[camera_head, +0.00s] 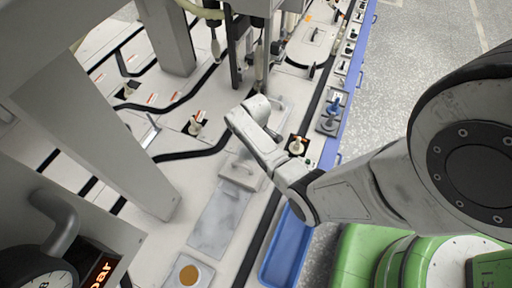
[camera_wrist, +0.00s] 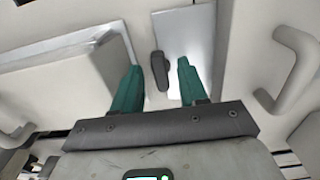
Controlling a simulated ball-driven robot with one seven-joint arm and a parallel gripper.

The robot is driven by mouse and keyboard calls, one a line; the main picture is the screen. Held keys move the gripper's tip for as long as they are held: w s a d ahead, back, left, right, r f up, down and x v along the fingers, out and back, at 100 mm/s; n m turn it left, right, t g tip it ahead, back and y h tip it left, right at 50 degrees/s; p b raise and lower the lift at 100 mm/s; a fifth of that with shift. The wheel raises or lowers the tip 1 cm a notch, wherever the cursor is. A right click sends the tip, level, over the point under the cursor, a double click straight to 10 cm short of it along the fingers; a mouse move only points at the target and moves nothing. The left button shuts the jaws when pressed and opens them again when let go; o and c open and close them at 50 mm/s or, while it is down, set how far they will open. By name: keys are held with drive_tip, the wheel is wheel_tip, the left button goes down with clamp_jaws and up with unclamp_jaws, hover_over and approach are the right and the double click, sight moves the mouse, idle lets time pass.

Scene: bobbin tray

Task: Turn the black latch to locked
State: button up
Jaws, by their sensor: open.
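The black latch (camera_wrist: 161,71) is a small dark elongated handle in the wrist view. It stands nearly upright in the picture, against the left edge of a shiny metal plate (camera_wrist: 194,38). My gripper (camera_wrist: 157,78) is open, with one green finger on each side of the latch. Whether either finger touches it I cannot tell. In the head view my arm reaches in from the right, and its end is over the bench; the fingers and the latch cannot be made out there.
A pale handle (camera_wrist: 296,75) stands right of my gripper, and another (camera_wrist: 12,135) at far left. A raised panel edge (camera_wrist: 110,60) lies close beside the left finger. In the head view a blue tray (camera_head: 285,252) sits at the bench's edge, and a grey post (camera_head: 165,40) rises behind.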

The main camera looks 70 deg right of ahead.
drive_tip(key=shift+f, duration=0.35)
drive_tip(key=shift+c, duration=0.2)
clamp_jaws()
